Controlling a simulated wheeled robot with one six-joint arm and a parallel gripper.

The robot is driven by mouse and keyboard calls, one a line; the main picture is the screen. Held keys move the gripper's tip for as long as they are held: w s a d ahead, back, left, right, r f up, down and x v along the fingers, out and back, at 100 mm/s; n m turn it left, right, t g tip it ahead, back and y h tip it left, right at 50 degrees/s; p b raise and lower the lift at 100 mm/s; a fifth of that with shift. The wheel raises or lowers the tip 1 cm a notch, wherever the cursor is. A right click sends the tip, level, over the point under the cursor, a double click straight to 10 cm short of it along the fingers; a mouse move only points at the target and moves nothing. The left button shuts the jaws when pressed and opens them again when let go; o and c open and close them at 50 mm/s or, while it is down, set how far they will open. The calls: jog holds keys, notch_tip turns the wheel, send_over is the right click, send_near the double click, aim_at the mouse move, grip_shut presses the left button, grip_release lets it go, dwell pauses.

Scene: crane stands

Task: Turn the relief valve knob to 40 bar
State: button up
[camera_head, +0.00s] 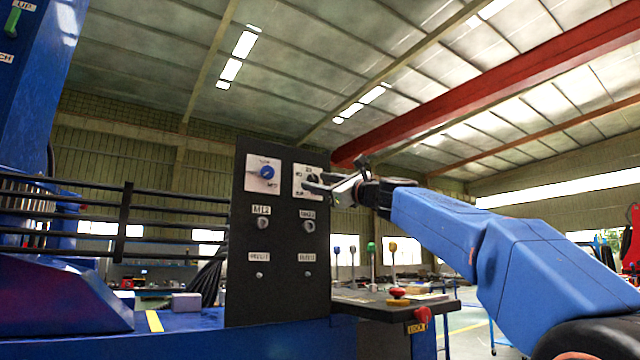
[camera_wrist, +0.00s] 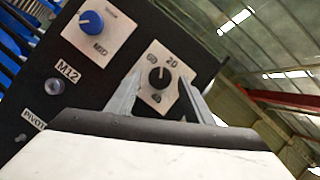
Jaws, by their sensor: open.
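The relief valve knob (camera_wrist: 159,77) is a black knob on a white plate with printed numbers, of which 20, 60 and 40 seem readable, in the wrist view. In the head view its white plate (camera_head: 302,184) sits at the upper right of a black panel, partly hidden by my gripper. My gripper (camera_head: 322,187) reaches the plate from the right. In the wrist view my gripper (camera_wrist: 160,95) is open, with one finger on each side of the black knob and no contact visible. The knob's pointer is too small to read surely.
A blue knob (camera_head: 267,172) on another white plate is left of the relief knob. The black panel (camera_head: 290,283) also carries labels and small round fittings. A console (camera_head: 355,303) with levers and a red button (camera_head: 398,292) stands below my arm. Black rails (camera_head: 125,220) run left.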

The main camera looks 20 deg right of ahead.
jog(key=c, duration=1)
jog(key=shift+n, duration=0.4)
jog(key=n, duration=0.1)
jog(key=n+g+y, duration=0.1)
jog(key=n, duration=0.1)
jog(key=n+g, duration=0.1)
jog(key=shift+w+d+r+n, duration=0.1)
jog(key=shift+d+r+n, duration=0.05)
jog(key=shift+d+n, duration=0.15)
jog(key=n, duration=0.1)
jog(key=n+g, duration=0.1)
jog(key=n, duration=0.1)
jog(key=n+g, duration=0.1)
jog(key=n, duration=0.1)
jog(key=shift+r+y, duration=0.25)
jog(key=shift+y, duration=0.05)
jog(key=n+g+h, duration=0.1)
jog(key=n, duration=0.3)
jog(key=shift+r, duration=0.2)
jog(key=n+g+h, duration=0.1)
jog(key=n, duration=0.2)
jog(key=shift+r, duration=0.1)
jog(key=shift+n+h, duration=0.3)
jog(key=shift+n, duration=0.3)
